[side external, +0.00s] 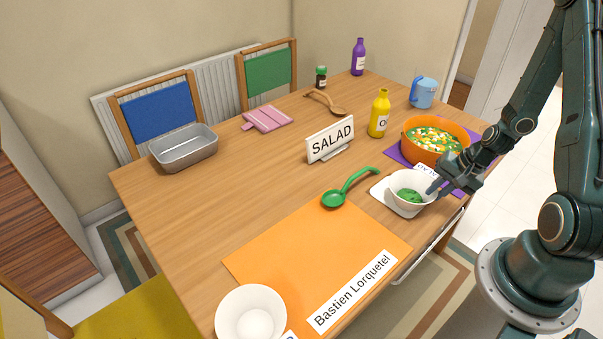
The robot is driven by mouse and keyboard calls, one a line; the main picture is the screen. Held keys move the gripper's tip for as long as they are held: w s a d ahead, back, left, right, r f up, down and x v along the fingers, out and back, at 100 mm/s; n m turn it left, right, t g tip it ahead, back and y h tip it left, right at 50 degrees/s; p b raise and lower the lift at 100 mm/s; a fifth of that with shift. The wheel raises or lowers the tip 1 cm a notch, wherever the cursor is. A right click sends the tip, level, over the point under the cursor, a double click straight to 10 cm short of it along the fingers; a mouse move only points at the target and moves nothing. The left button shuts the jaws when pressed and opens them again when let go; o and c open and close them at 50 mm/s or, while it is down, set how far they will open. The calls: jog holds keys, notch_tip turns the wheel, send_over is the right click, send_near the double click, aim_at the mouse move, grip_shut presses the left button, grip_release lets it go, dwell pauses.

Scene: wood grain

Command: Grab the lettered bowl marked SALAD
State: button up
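A large orange bowl (415,145) filled with a green, white and yellow mix stands on a purple mat (391,156) at the right of the table. In front is a white bowl (403,180) with a green lump inside, on a white square base (379,190). My gripper (434,186) is at the right rim of this white bowl. Whether it touches the rim, and how its fingers stand, is unclear. A standing sign (330,140) reading "SALAD" is left of the bowls.
A green ladle (348,188) lies left of the white bowl, and a yellow bottle (379,113) stands behind. A blue mug (422,93) is at the back right. The table's left middle is clear.

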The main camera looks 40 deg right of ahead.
aim_at(430, 197)
jog(key=shift+x, duration=1.7)
jog(key=shift+r, duration=0.1)
jog(key=shift+c, duration=0.4)
grip_shut()
jog(key=shift+r, duration=0.2)
notch_tip(430, 197, up, 20)
jog(key=shift+f, duration=0.2)
dwell(0.3)
